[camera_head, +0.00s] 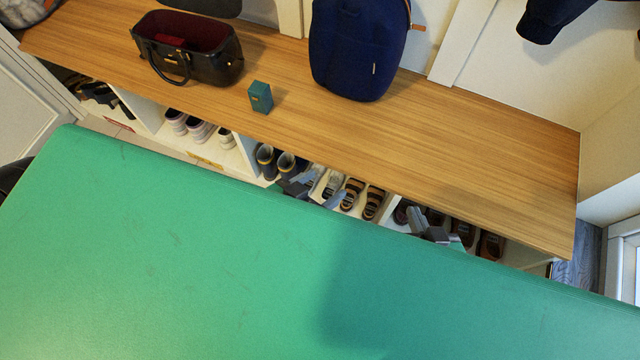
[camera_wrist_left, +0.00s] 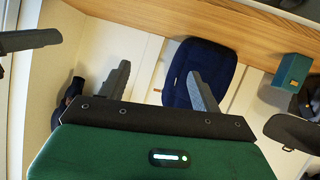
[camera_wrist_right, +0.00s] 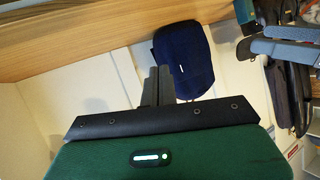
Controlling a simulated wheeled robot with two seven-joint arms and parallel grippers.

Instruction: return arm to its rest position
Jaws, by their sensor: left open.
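My left gripper (camera_head: 316,189) is above the front of the shoe cubbies, near the middle of the head view. In the left wrist view its two fingers (camera_wrist_left: 158,88) stand wide apart with nothing between them. My right gripper (camera_head: 432,230) is further right, before the right-hand cubbies. In the right wrist view its fingers (camera_wrist_right: 157,86) are together, with nothing seen between them. Both forearms are hidden behind the large green surface in the head view. Parts of each gripper also show at the edge of the other wrist view.
A wooden bench top (camera_head: 480,160) runs above cubbies with several shoes (camera_head: 362,197). On it stand a black handbag (camera_head: 200,70), a small teal box (camera_head: 261,97) and a navy backpack (camera_head: 358,50). A dark cap (camera_head: 548,20) hangs at upper right. The bench's right part is clear.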

